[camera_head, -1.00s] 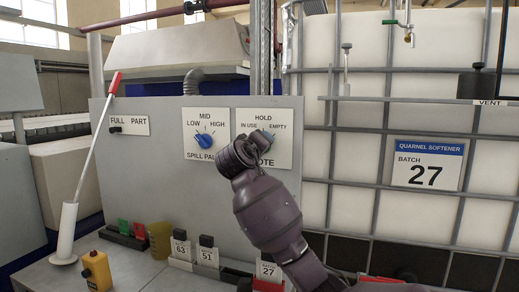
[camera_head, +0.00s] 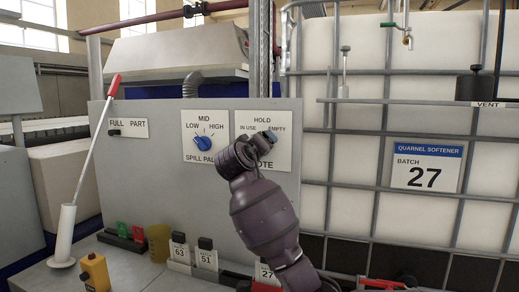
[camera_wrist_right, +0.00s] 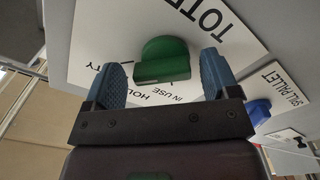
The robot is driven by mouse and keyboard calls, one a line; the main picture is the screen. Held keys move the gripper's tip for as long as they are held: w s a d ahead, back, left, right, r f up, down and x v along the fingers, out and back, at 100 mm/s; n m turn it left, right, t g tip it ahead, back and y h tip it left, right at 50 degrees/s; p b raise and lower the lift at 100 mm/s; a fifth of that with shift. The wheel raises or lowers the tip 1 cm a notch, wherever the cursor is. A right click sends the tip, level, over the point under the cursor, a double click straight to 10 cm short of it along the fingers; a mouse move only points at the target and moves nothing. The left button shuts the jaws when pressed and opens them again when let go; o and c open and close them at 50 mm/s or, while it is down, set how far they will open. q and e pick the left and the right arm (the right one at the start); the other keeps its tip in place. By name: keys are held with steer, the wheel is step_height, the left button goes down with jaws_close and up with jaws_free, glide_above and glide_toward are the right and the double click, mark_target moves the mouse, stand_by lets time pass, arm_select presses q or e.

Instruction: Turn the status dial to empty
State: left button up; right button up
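The status dial is a green knob (camera_wrist_right: 163,58) on a white TOTE plate (camera_head: 284,155) marked HOLD, IN USE and EMPTY. In the right wrist view the plate is upside down. My right gripper (camera_wrist_right: 164,72) is open, with one blue finger on each side of the knob and a gap at both sides. In the head view the right gripper (camera_head: 268,136) is in front of the plate and hides the knob; a blue fingertip shows below HOLD. I cannot tell which label the knob points to. My left gripper is not in view.
A blue SPILL PALLET dial (camera_head: 203,143) is left of the TOTE plate. A FULL/PART switch (camera_head: 114,133) is further left. A caged white tote (camera_head: 360,110) with a batch 27 sign stands right. Batch cards (camera_head: 207,258) and a yellow cup (camera_head: 160,242) stand on the ledge below.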

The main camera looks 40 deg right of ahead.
steer(key=v, duration=1)
steer(key=shift+s+a+b, duration=0.15)
steer(key=shift+a+b, duration=0.2)
steer(key=shift+b, duration=0.05)
steer(key=shift+f, duration=0.1)
stand_by(0.3)
